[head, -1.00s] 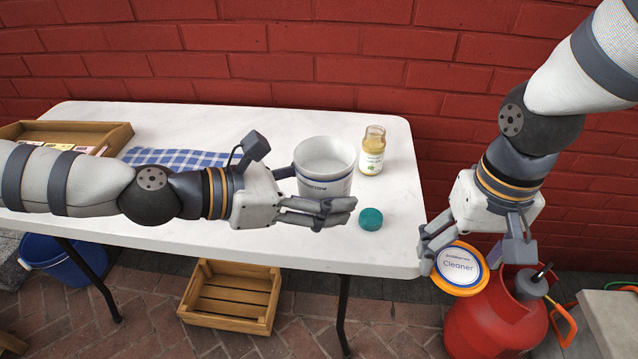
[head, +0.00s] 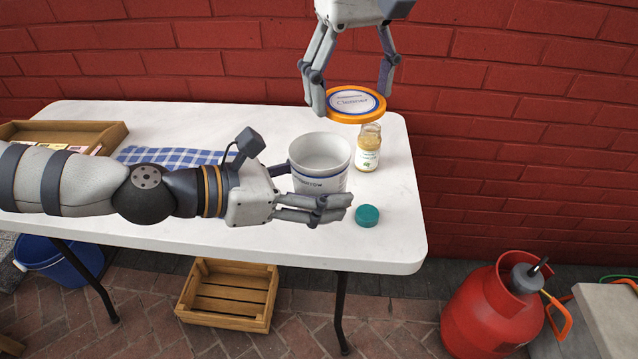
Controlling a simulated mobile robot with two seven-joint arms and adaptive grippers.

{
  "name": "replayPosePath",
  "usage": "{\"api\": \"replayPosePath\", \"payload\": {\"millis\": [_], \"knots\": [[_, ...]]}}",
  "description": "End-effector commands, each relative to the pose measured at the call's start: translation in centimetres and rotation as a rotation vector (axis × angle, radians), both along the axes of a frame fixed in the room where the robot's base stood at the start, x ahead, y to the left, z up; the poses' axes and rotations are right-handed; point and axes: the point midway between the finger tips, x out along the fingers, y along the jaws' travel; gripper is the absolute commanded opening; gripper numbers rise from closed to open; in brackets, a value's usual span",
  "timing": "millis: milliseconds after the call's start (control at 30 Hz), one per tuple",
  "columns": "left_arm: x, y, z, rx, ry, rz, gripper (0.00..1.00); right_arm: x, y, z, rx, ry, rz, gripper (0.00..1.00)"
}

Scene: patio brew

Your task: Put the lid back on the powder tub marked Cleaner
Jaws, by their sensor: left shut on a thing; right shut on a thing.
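The open white powder tub (head: 319,157) stands upright on the white table (head: 230,241). Its label is mostly covered by my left gripper, so only part of the print shows. My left gripper (head: 346,206) is shut on the tub, its fingers across the front of it. My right gripper (head: 352,98) is shut on the orange-rimmed lid marked Cleaner (head: 343,117). It holds the lid in the air, label up, apart from the tub and up and to the right of its mouth in the picture.
A jar with a white label (head: 367,150) stands right of the tub, below the lid in the picture. A teal cap (head: 367,216) lies near the table's right end. A checked cloth (head: 165,156) and wooden tray (head: 84,133) are at left.

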Motion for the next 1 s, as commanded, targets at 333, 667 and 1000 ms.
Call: {"api": "replayPosePath", "payload": {"millis": [333, 667, 1000], "knots": [[0.0, 0.0, 0.2, -0.001, -0.004, 0.000, 0.03, -4.6, 4.0, 2.9, -0.001, -0.001, 0.025, 0.62], [0.0, 0.0, 0.2, -0.001, -0.004, 0.000, 0.03, -4.8, 4.1, 2.9, 0.000, 0.000, 0.027, 0.62], [0.0, 0.0, 0.2, -0.001, -0.004, 0.000, 0.03, -4.8, 4.1, 0.0, 0.000, 0.002, 0.026, 0.62]]}}
